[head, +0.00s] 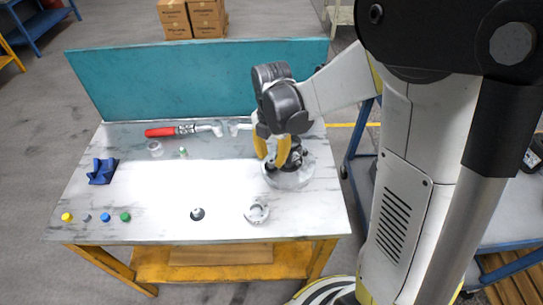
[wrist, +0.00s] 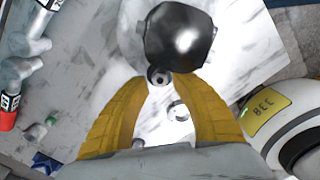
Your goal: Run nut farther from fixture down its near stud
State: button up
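The fixture (head: 290,179) appears to be a round grey base with dark parts on it, at the right of the table. My gripper (head: 271,158) points down over it, with its yellow fingers partly covering the dark parts. In the wrist view my gripper (wrist: 160,79) has its fingertips on either side of a small dark round part with a hole (wrist: 158,76), perhaps a nut on a stud. Whether the fingers touch it is unclear. A larger dark shiny dome (wrist: 180,37) stands just beyond the tips. A small green piece (head: 183,151), possibly a nut, lies at the back of the table.
A red-handled tool (head: 172,131) lies along the teal back panel (head: 200,80). A blue holder (head: 102,171) stands at the left. Several small coloured caps (head: 105,217) line the front left. A dark part (head: 197,214) and a grey ring (head: 257,212) lie in front. The table's middle is clear.

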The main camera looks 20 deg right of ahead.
aim_at(272, 161)
jog(key=shift+r, duration=0.1)
jog(key=shift+r+p, duration=1.35)
jog(key=shift+r, duration=0.35)
jog(key=o, duration=0.6)
notch_tip(272, 161, up, 6)
jog(key=p, duration=0.4)
